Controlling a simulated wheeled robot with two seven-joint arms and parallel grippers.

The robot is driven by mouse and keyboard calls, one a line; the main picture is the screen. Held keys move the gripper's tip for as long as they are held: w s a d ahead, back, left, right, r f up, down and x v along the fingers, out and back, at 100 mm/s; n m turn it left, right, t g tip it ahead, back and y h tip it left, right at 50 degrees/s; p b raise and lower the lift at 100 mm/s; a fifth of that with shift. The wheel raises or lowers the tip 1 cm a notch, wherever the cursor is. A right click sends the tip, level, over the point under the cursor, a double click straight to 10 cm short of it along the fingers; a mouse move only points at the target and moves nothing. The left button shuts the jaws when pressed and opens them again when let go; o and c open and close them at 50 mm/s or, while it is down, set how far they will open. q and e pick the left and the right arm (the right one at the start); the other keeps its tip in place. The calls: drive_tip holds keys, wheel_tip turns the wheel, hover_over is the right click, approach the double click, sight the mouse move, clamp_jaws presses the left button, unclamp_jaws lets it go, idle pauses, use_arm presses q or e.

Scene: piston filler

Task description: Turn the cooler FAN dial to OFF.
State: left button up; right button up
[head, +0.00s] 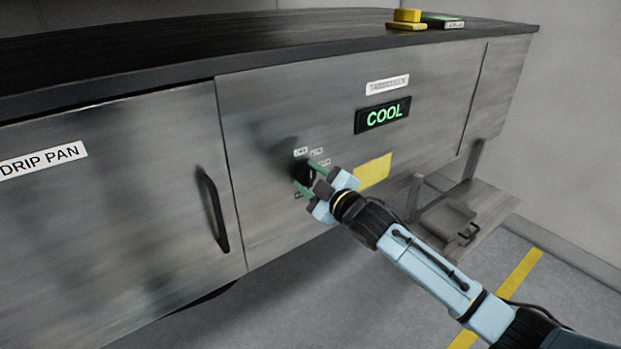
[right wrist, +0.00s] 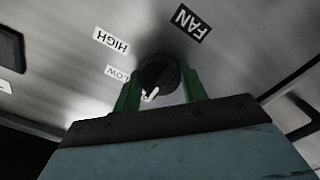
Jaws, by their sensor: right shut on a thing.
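The FAN dial (head: 303,174) is a round black knob on the grey metal front panel, below and left of the green COOL display (head: 382,115). My right gripper (head: 306,180) comes in from the lower right and is shut on the dial. In the right wrist view, the dial (right wrist: 159,76) sits between the green fingers, and its white pointer mark aims toward the lower left of that picture. The FAN label (right wrist: 192,23), HIGH label (right wrist: 111,40) and LOW label (right wrist: 123,75) show around it. An OFF label cannot be read. My left gripper is not in view.
A door with a black handle (head: 214,212) and a DRIP PAN label (head: 42,160) is left of the dial. A yellow blank label (head: 373,171) is right of it. A yellow item (head: 407,18) lies on the dark countertop. Open floor is below.

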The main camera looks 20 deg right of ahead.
drive_tip(key=o, duration=1)
drive_tip(key=shift+s+d+f, duration=0.1)
drive_tip(key=shift+s+d, duration=0.1)
drive_tip(key=shift+s, duration=0.35)
drive_tip(key=b+v, duration=0.2)
drive_tip(key=v, duration=1)
drive_tip(key=shift+s, duration=0.1)
